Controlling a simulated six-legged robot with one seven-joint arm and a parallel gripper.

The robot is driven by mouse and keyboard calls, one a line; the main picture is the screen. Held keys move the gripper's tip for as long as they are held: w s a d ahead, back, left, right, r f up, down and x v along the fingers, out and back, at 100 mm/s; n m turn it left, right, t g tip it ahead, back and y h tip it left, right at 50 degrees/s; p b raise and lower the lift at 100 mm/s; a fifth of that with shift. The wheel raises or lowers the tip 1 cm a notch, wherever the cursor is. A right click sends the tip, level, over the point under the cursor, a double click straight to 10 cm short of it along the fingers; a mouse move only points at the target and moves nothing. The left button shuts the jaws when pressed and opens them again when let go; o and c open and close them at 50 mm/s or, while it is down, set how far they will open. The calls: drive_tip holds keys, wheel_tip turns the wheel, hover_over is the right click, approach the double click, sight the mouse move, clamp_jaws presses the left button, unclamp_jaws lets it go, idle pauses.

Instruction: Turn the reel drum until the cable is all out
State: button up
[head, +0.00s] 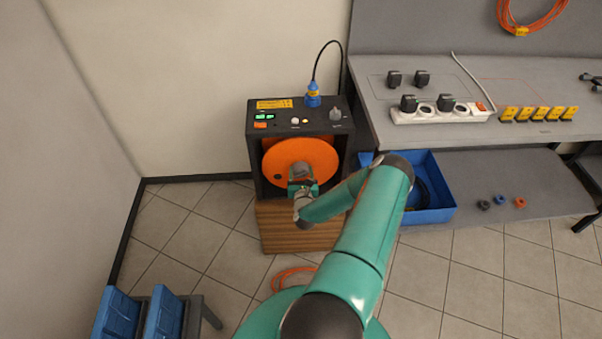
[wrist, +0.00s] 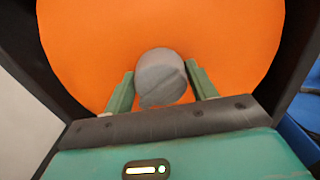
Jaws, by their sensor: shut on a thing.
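The orange reel drum (head: 318,157) sits inside a black box housing (head: 256,178) on a wooden block. In the wrist view the drum (wrist: 90,45) fills most of the picture, with a grey round knob (wrist: 160,76) at its middle. My gripper (head: 303,181) is in front of the drum, and its two green fingers (wrist: 160,88) are on either side of the knob, shut on it. An orange cable (head: 290,274) lies on the floor in front of the block, partly hidden by my body. How much cable is on the drum cannot be seen.
A blue plug (head: 312,96) with a black cord stands on the housing top. A grey workbench (head: 380,112) with a power strip (head: 440,114) is at the right. A blue bin (head: 436,205) is close right of the housing.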

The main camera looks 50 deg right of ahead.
drive_tip(key=o, duration=1.4)
drive_tip(key=shift+c, duration=0.2)
drive_tip(key=shift+s+a, duration=0.1)
drive_tip(key=v, duration=1.3)
drive_tip(key=shift+s+a, duration=0.2)
drive_tip(key=shift+a, duration=0.05)
drive_tip(key=shift+w, duration=0.1)
